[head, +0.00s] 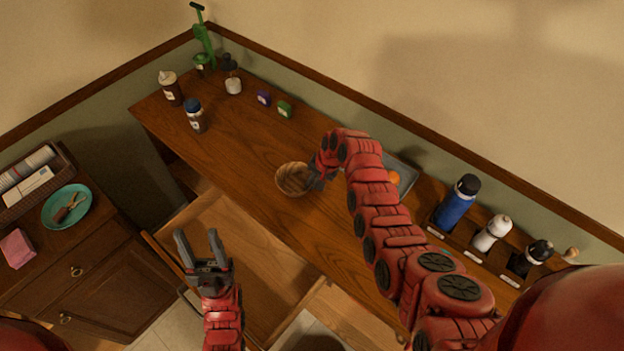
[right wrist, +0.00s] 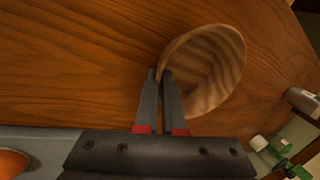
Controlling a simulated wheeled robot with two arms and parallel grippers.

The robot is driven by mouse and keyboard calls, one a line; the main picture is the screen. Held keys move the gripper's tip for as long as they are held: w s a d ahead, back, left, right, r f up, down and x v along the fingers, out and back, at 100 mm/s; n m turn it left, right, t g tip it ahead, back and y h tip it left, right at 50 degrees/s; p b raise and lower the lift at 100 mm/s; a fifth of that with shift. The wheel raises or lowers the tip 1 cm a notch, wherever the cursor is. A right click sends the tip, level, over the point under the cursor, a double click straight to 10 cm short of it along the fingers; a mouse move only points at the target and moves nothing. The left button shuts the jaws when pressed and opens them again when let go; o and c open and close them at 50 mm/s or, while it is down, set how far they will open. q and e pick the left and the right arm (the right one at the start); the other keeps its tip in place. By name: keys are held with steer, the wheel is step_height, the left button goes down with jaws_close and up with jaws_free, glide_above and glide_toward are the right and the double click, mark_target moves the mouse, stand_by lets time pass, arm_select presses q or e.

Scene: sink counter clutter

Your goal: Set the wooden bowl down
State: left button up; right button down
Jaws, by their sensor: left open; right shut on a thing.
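The wooden bowl (head: 291,179) is at the middle of the brown wooden counter in the head view. My right gripper (head: 318,178) is shut on its rim at the right side. In the right wrist view the bowl (right wrist: 215,72) shows tilted, its inside empty, with the two fingers of my right gripper (right wrist: 160,75) closed on its near rim. I cannot tell whether the bowl's base touches the counter. My left gripper (head: 200,247) is open and empty, in front of the counter, away from the bowl.
A grey tray (head: 402,168) with an orange thing (head: 393,178) lies right of the bowl, partly behind my right arm. A blue bottle (head: 456,202) and a white bottle (head: 491,233) stand farther right. Small bottles stand at the far left end. Counter (head: 240,145) left of the bowl is clear.

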steer(key=shift+f, duration=0.1)
steer(key=shift+f, duration=0.15)
steer(key=c, duration=1)
jaws_free()
